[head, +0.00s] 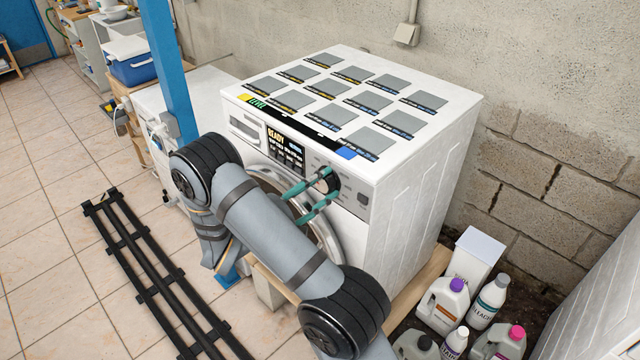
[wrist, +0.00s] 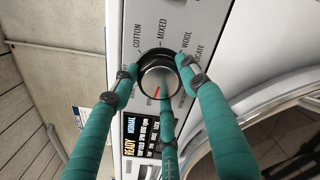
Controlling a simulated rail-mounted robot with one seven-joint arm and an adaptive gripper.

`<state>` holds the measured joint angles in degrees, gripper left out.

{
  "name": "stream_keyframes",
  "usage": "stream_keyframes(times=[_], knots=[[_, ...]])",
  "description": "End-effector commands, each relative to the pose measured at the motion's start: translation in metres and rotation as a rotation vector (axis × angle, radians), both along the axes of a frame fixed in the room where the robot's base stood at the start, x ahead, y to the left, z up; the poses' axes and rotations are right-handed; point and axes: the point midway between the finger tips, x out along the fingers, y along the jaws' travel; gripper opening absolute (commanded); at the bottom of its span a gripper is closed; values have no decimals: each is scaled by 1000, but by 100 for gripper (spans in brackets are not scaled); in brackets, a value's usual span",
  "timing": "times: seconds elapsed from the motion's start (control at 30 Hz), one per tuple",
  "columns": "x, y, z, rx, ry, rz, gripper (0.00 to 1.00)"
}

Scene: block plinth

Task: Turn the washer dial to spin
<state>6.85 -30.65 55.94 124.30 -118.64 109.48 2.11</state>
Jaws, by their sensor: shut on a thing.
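The washer dial (head: 327,184) is a round knob with a silver face and dark rim on the front panel of the white washer (head: 425,200). In the wrist view the dial (wrist: 158,82) shows a red pointer mark on its lower part, aimed down in the picture. Labels COTTON, MIXED, WOOL and one ending in "ICATE" show around it. Lettering by the pointer is partly hidden and too small to read; I cannot make out a spin label. My gripper (wrist: 160,74) has its teal fingers around the dial, shut on it.
The washer display (wrist: 140,137) reads READY and NORMAL. The round door (head: 325,235) is below the panel. Flat grey cards cover the washer top. Several detergent bottles (head: 490,300) stand at right on the floor. A blue post (head: 165,70) stands at left.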

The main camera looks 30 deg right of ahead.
Motion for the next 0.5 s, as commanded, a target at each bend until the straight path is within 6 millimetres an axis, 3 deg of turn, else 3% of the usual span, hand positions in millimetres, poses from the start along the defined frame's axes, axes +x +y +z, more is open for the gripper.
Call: stream_keyframes(times=[0.37, 0.4, 0.5], knots=[[0, 0, -1, 1, 6, 2, 18], [0, 0, -1, 1, 6, 2, 47], [0, 0, -1, 0, 5, 1, 52]])
